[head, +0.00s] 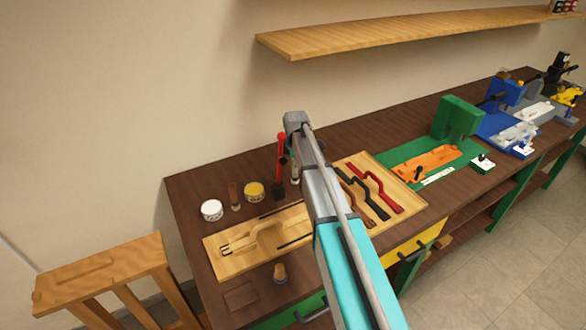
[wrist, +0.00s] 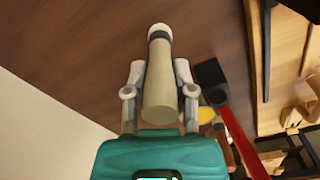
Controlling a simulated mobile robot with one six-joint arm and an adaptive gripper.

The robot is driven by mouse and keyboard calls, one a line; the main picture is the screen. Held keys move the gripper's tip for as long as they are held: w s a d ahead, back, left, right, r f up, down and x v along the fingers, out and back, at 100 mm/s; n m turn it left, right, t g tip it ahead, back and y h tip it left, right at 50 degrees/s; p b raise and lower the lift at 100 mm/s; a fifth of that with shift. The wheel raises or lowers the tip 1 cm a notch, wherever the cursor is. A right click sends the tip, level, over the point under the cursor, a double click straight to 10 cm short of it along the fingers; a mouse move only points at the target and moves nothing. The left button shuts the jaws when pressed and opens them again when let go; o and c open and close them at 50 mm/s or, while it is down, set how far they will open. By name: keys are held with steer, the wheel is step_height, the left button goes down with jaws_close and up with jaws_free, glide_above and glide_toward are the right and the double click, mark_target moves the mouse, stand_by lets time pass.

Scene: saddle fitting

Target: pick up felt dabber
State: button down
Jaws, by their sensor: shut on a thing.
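The felt dabber has a beige handle, a dark band and a pale round tip. In the wrist view the dabber (wrist: 160,80) stands between the two grey fingers of my gripper (wrist: 160,85), which is shut on its handle, tip pointing away from me. In the head view a small part of the dabber (head: 294,172) shows beside my arm, above the back of the brown bench. My fingers there are mostly hidden by the arm. I cannot tell whether the tip touches the bench.
A red-handled tool with a black head (head: 280,165) stands close to the left. A yellow tin (head: 254,191), a wooden-handled tool (head: 234,195) and a white tin (head: 212,210) are further left. A wooden board (head: 225,262) lies in front. A shelf (head: 400,30) hangs above.

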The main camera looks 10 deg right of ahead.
steer(key=shift+r+p, duration=4.8)
steer(key=shift+r, duration=0.1)
steer(key=shift+w, duration=0.15)
steer(key=shift+f, duration=0.15)
steer(key=shift+f+b, duration=0.6)
steer(key=shift+b, duration=0.1)
steer(key=shift+r, duration=0.1)
